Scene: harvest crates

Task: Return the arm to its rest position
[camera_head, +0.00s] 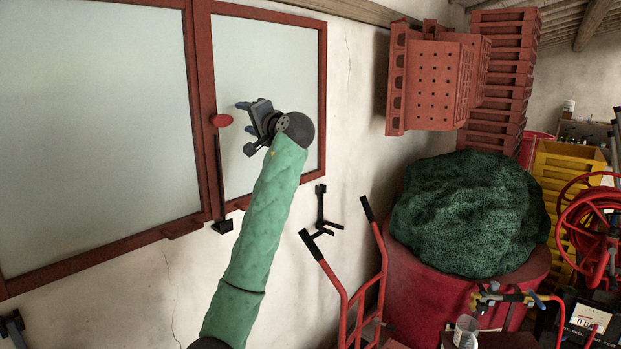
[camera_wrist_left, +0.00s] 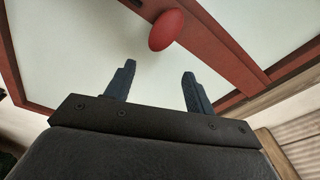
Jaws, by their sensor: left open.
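My left arm, in a green sleeve, reaches up from the bottom of the head view. Its left gripper (camera_head: 243,127) is raised in front of the red-framed window. The gripper is open, with nothing between its fingers. It also shows in the left wrist view (camera_wrist_left: 156,82), two dark fingers set apart. A red oval knob (camera_head: 221,120) on the window frame is just left of the gripper in the head view. In the wrist view the knob (camera_wrist_left: 166,30) appears beyond the fingertips; I cannot tell the exact gap. My right gripper is not in view.
The window's red frame (camera_head: 203,110) spans the left wall. Red crates (camera_head: 497,75) are stacked at the back right. A red tub (camera_head: 412,290) holds a dark green heap (camera_head: 470,212). A red hand truck (camera_head: 382,262) leans near the wall. A red hose reel (camera_head: 590,225) stands far right.

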